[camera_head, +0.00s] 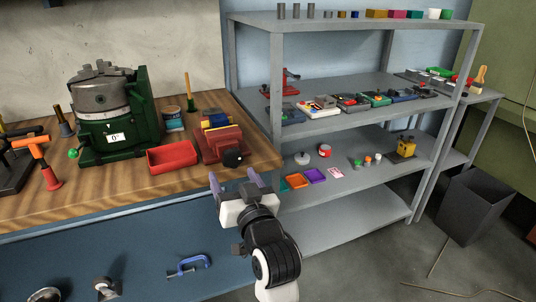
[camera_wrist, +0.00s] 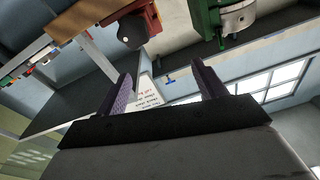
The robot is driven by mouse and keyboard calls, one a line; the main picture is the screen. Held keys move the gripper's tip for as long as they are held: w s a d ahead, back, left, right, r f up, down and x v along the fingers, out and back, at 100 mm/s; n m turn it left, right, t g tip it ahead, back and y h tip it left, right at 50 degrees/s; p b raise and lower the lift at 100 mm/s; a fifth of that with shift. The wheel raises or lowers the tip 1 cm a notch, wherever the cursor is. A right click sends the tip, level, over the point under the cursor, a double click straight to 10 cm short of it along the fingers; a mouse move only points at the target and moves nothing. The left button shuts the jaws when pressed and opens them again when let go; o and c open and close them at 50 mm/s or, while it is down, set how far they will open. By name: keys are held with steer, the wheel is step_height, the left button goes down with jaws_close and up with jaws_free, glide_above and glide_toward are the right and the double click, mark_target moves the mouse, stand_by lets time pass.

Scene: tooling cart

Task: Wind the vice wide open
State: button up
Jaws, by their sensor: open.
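The vice (camera_head: 222,143) is a red block-shaped tool at the right end of the wooden bench, with a blue part and a yellow part at its top. A round black knob (camera_head: 233,158) sits on its front face. I cannot tell how far apart its jaws are. In the wrist view, which is turned over, the vice (camera_wrist: 139,24) shows at the top with its black knob (camera_wrist: 126,41). My gripper (camera_head: 235,181) is open and empty in front of the bench edge, below the knob and apart from it. Its purple fingers (camera_wrist: 165,85) show in the wrist view.
A red tray (camera_head: 172,157) lies left of the vice, with a green machine (camera_head: 110,115) behind it. Grey shelves (camera_head: 335,130) with small items stand on the right.

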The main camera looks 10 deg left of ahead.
mark_target(234, 158)
steer(key=d+f+h, duration=0.1)
steer(key=d+f, duration=0.2)
steer(key=shift+m+g, duration=0.4)
steer(key=p+x, duration=0.2)
steer(key=x, duration=1.2)
steer(key=shift+w+d+r, duration=0.15)
steer(key=shift+w+r, duration=0.05)
steer(key=shift+w, duration=0.15)
steer(key=c, duration=1)
steer(key=shift+o, duration=0.2)
steer(key=shift+n, duration=0.4)
